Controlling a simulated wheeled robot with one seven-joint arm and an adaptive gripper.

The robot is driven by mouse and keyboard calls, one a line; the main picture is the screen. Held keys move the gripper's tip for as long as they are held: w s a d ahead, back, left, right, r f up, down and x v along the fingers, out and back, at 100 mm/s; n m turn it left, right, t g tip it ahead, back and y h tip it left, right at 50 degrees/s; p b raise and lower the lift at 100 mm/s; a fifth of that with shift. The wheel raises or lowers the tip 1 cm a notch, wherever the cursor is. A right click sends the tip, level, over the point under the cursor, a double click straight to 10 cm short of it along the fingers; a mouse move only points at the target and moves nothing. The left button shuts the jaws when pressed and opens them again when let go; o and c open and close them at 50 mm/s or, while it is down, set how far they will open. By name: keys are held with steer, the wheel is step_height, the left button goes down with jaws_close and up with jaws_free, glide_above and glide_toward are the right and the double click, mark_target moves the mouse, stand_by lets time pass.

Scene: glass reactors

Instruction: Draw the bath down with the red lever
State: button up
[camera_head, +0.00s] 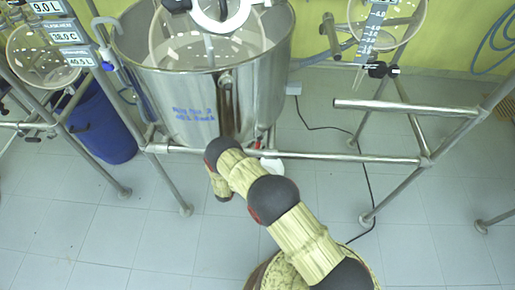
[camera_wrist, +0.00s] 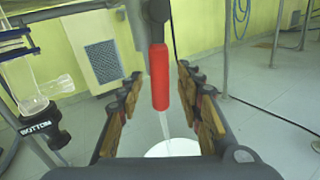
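The bath is a large steel vessel (camera_head: 180,95) with blue writing on its front, at the upper left of the head view. In the wrist view the red lever (camera_wrist: 159,78) hangs upright from a dark fitting. My gripper (camera_wrist: 160,84) is open, with one finger on each side of the lever and a visible gap on both sides. A thin pale streak (camera_wrist: 165,124) runs down from below the lever to a white round surface (camera_wrist: 173,148). In the head view my arm hides the fingers and most of the lever.
Metal frame rails (camera_head: 330,156) cross in front of the bath. A blue barrel (camera_head: 100,125) stands at left. A glass vessel with a BOTTOM tag (camera_wrist: 40,125) is at left in the wrist view. A black cable (camera_head: 345,135) lies on open tiled floor.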

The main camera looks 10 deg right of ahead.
steer(key=shift+x, duration=0.9)
steer(key=c, duration=0.3)
jaws_close()
